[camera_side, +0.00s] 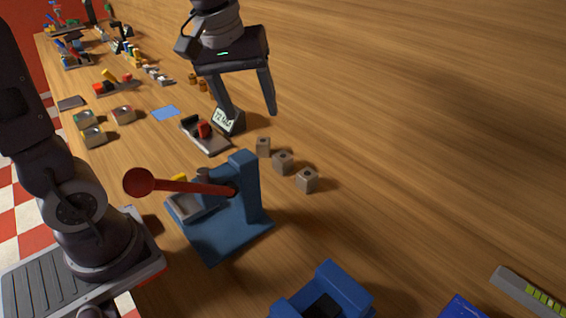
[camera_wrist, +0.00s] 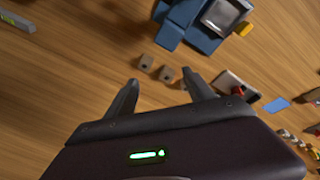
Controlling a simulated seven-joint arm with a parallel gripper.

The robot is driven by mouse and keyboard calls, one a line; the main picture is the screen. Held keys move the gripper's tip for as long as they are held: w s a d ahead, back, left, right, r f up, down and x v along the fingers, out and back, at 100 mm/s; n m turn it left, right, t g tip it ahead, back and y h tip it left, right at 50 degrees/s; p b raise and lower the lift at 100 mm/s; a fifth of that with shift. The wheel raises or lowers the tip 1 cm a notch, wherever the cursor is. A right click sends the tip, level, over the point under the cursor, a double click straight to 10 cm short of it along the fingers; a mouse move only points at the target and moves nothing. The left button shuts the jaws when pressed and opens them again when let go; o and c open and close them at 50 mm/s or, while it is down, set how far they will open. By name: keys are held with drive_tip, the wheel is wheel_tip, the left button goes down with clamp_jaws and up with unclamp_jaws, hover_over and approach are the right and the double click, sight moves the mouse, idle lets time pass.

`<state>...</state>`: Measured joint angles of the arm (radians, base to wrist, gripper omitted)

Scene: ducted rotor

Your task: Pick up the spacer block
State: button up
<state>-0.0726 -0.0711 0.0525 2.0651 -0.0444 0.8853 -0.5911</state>
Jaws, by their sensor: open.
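Three small grey-brown blocks with dark round marks on top stand in a slanted row on the wooden table: a near block (camera_side: 307,180), a middle block (camera_side: 283,162) and a far block (camera_side: 263,147). I cannot tell which one is the spacer block. My gripper (camera_side: 253,114) is open and empty, pointing down, raised above the table behind the row. In the wrist view my gripper (camera_wrist: 162,79) has the middle block (camera_wrist: 167,74) showing between its fingertips. Another block (camera_wrist: 146,62) lies toward the left finger, and the third (camera_wrist: 185,82) is partly hidden by the right finger.
A blue press with a red lever (camera_side: 245,190) stands close beside the blocks. A grey tray with a red part (camera_side: 205,134) and a small display (camera_side: 227,121) lie near my left finger. A blue holder (camera_side: 325,292) is in front.

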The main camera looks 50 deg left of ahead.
drive_tip(key=w+a+f+n+g, duration=0.1)
drive_tip(key=w+a+f+n, duration=0.1)
drive_tip(key=w+f+n, duration=0.3)
drive_tip(key=n+g, duration=0.1)
drive_tip(key=n, duration=0.2)
approach(283, 156)
drive_tip(key=shift+n+g, duration=0.5)
drive_tip(key=shift+n, duration=0.2)
drive_tip(key=f, duration=0.2)
drive_tip(key=w+f, duration=0.1)
drive_tip(key=f, duration=0.1)
drive_tip(key=shift+w+a, duration=0.1)
drive_tip(key=shift+a, duration=0.05)
wheel_tip(283, 156, down, 7)
drive_tip(key=shift+f, duration=0.1)
clamp_jaws()
